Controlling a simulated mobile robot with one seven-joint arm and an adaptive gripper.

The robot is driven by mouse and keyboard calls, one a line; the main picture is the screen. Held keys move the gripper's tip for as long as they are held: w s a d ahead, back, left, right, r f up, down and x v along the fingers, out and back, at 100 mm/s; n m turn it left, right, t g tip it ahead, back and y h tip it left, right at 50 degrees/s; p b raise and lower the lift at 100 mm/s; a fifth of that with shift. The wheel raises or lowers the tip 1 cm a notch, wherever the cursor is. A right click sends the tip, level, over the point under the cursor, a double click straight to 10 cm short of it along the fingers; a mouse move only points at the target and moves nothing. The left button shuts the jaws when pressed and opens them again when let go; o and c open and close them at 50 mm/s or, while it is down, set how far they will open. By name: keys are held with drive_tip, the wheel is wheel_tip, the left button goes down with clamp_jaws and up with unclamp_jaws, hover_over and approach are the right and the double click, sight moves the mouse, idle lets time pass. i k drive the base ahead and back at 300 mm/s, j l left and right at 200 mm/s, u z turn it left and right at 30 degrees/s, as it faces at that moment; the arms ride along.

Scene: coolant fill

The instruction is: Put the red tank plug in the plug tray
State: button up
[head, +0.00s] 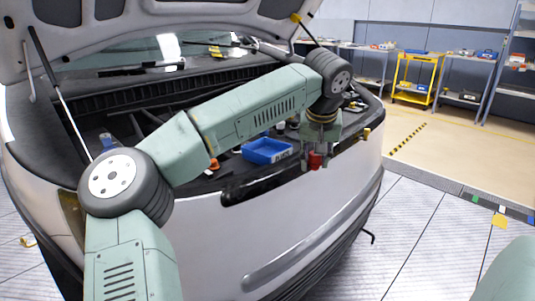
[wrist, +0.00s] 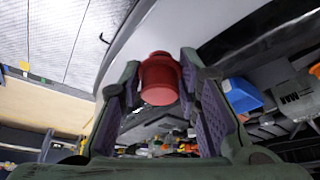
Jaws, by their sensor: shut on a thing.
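The red tank plug (wrist: 160,80) is held between the two fingers of my gripper (wrist: 158,88) in the wrist view. In the head view the red plug (head: 315,160) hangs below my gripper (head: 317,158), in front of the car's front edge. The blue tray (head: 268,151), with a label on its front, sits on the front of the engine bay, to the left of my gripper. The tray also shows in the wrist view (wrist: 243,95), to the right of the fingers. The inside of the tray is only partly visible.
The car's raised hood (head: 160,22) is overhead, with a prop strut (head: 60,95) at left. A small orange item (head: 214,164) lies left of the tray. A yellow cart (head: 415,78) and shelves stand far back. The floor at right is mostly clear.

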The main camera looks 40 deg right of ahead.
sight(267, 152)
drive_tip(key=i+l, duration=0.35)
drive_tip(key=l, duration=0.15)
drive_tip(key=i+l, duration=0.35)
drive_tip(key=l, duration=0.1)
